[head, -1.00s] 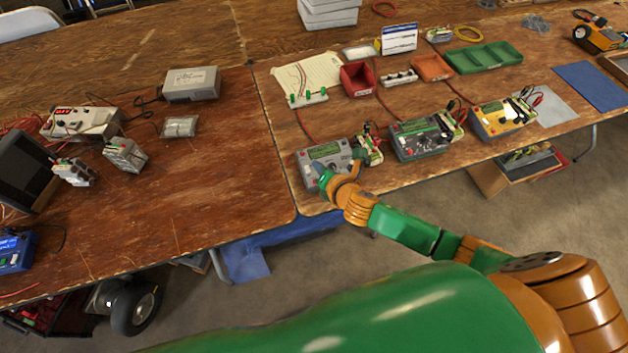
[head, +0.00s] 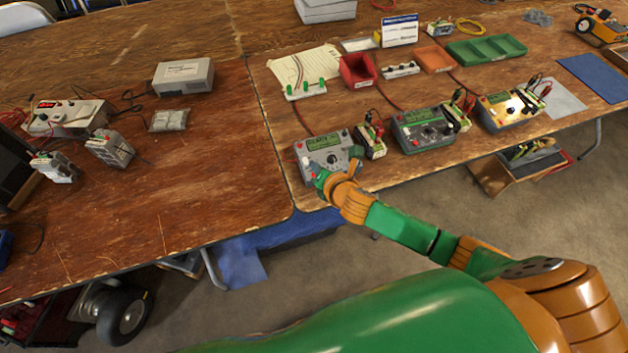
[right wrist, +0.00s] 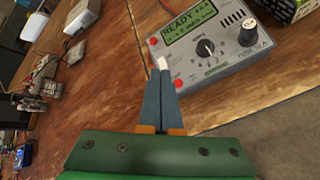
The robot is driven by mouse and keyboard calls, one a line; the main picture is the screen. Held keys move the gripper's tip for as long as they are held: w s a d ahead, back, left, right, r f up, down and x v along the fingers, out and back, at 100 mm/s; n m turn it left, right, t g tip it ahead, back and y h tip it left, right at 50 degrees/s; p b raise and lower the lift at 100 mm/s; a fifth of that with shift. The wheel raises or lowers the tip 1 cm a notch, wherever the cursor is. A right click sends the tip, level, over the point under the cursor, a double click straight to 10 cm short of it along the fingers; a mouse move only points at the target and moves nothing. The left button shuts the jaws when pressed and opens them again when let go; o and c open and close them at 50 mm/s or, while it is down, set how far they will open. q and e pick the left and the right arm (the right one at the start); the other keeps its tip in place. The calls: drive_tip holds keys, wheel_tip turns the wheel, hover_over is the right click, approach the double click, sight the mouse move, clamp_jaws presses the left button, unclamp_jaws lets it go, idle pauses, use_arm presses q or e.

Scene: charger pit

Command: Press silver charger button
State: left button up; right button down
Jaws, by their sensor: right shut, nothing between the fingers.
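The silver charger (head: 328,148) sits near the front left corner of the right-hand table. In the right wrist view, the silver charger (right wrist: 225,60) shows a green screen reading READY, a central dial and a black knob at its right. My right gripper (head: 314,170) is at the charger's front left part. In the wrist view its fingers (right wrist: 162,65) are together and empty, with the tips beside the red button; contact cannot be told. My left gripper is not in view.
A grey-green charger (head: 422,130) and a yellow charger (head: 508,110) stand to the right, with battery packs and leads between. A red bin (head: 357,72) and a green tray (head: 487,50) are behind. Bare wood lies left of the silver charger.

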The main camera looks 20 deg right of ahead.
sight(310, 169)
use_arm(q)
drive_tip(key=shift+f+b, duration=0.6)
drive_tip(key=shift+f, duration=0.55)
use_arm(e)
drive_tip(key=shift+w+f, duration=0.15)
drive_tip(key=shift+f, duration=0.55)
drive_tip(key=shift+w+f, duration=0.1)
drive_tip(key=shift+f, duration=0.55)
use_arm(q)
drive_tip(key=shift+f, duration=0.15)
use_arm(e)
drive_tip(key=shift+w+f, duration=0.1)
drive_tip(key=shift+f, duration=0.3)
use_arm(q)
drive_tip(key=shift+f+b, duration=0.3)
drive_tip(key=shift+b, duration=0.15)
use_arm(e)
drive_tip(key=shift+f, duration=0.4)
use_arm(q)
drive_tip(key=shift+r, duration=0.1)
use_arm(e)
drive_tip(key=shift+r+p, duration=0.85)
drive_tip(key=shift+p, duration=0.2)
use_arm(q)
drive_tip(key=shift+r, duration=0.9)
